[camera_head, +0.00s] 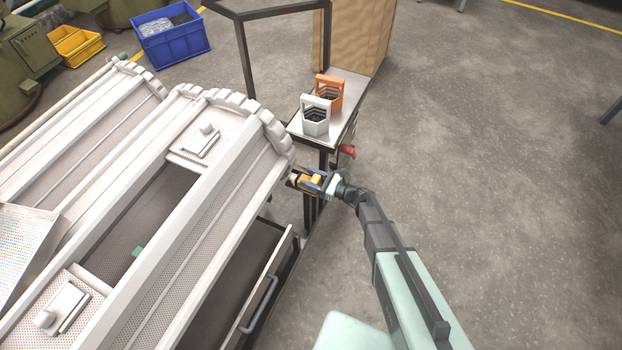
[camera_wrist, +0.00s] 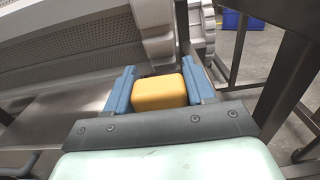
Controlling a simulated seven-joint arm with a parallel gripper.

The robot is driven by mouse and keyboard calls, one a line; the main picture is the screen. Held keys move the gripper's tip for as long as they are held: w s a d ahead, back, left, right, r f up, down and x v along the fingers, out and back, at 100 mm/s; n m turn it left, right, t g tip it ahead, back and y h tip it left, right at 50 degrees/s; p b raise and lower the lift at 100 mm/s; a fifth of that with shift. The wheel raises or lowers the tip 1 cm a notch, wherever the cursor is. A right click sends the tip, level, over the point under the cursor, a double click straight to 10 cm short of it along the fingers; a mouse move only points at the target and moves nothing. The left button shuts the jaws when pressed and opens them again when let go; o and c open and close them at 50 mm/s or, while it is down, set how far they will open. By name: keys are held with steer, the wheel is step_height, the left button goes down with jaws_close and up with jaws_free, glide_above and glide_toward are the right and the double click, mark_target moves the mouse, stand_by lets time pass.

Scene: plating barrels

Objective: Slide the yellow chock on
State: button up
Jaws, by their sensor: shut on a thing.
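The yellow chock (camera_wrist: 158,91) is a small block with rounded edges, held between the two blue fingers of my gripper (camera_wrist: 160,88) in the wrist view. In the head view my gripper (camera_head: 311,182) is at the right end of the near white barrel (camera_head: 205,240), below the small metal table. The yellow chock (camera_head: 316,179) shows between its fingers there. The toothed rim of the barrel (camera_wrist: 155,35) is just beyond the chock in the wrist view. I cannot tell whether the chock touches anything besides the fingers.
A dark frame post (camera_wrist: 283,80) is close on the right in the wrist view. The floor at right is clear.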

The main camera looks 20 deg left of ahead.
mark_target(300, 178)
jaws_close()
steer(key=shift+a, duration=2.25)
steer(key=o, duration=0.7)
jaws_free()
steer(key=shift+d, duration=0.1)
steer(key=d, duration=1.3)
steer(key=shift+d, duration=0.35)
steer(key=shift+n, duration=0.3)
